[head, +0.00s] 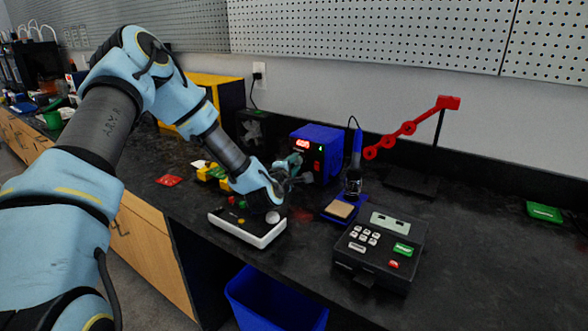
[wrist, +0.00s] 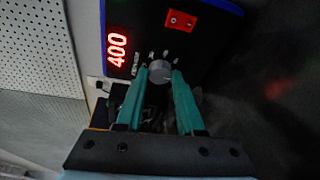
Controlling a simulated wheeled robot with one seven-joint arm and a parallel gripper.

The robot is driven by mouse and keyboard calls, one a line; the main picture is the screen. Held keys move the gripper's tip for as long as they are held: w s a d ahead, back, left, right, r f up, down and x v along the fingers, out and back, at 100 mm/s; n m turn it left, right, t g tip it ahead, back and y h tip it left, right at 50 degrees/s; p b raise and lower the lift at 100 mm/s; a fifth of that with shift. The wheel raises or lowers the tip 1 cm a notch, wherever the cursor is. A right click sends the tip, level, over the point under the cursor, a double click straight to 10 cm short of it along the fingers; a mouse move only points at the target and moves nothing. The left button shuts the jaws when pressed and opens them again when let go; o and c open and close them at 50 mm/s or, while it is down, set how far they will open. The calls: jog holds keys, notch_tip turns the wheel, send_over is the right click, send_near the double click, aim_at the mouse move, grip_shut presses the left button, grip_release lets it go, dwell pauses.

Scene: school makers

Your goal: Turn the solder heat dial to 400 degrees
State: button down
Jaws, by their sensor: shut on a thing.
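The solder station (head: 318,148) is a blue box with a black front, on the counter against the back wall. Its red display (wrist: 117,49) reads 400 in the wrist view. In the head view my gripper (head: 297,166) is at the station's front, and the dial is hidden there.
A soldering iron in its stand (head: 353,178) is right of the station. A white-edged box with buttons (head: 247,228) lies under my wrist. A black keypad box (head: 380,248) is at the front right. A red jointed arm (head: 409,128) stands behind.

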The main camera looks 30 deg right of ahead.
jog(key=c, duration=0.5)
grip_release()
jog(key=b+v, duration=0.2)
jog(key=v, duration=0.9)
